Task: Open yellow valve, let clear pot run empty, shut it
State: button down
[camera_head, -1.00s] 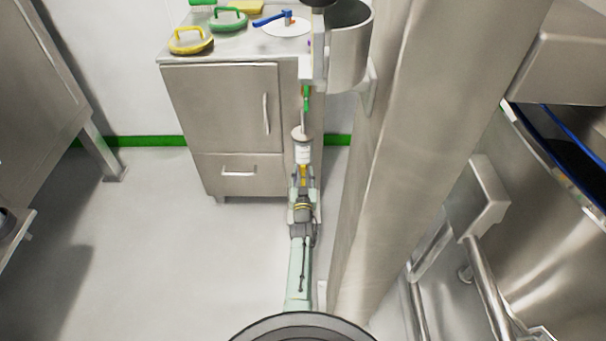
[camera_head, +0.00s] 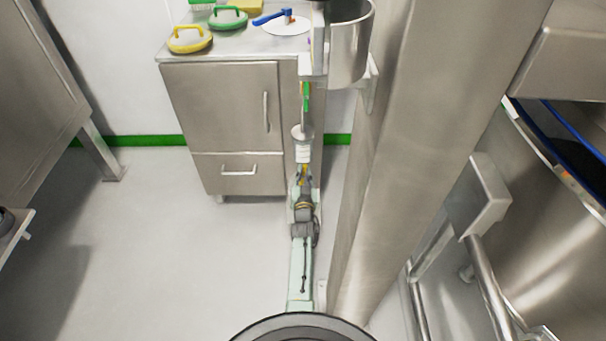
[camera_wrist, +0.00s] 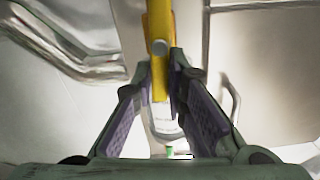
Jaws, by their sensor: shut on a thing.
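The yellow valve handle (camera_wrist: 159,55) is a long flat bar with a round bolt head, running down between my fingers in the wrist view. My gripper (camera_wrist: 165,75) is shut on it. In the head view, my gripper (camera_head: 303,178) is at the lower end of a vertical line of fittings, with a little yellow (camera_head: 303,172) showing between its fingers. A small whitish vessel (camera_head: 303,150), seemingly the clear pot, sits just above. Its liquid level is too small to tell. A green-handled fitting (camera_head: 306,97) is higher on the line.
A steel cabinet (camera_head: 225,110) stands behind, with a yellow-handled disc (camera_head: 190,38), a green-handled disc (camera_head: 229,18) and a blue-handled part (camera_head: 272,17) on top. A thick steel column (camera_head: 425,130) rises close on the right. The floor at left is clear.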

jog(key=c, duration=1.6)
grip_release()
jog(key=s, duration=1.2)
jog(key=shift+o, duration=0.2)
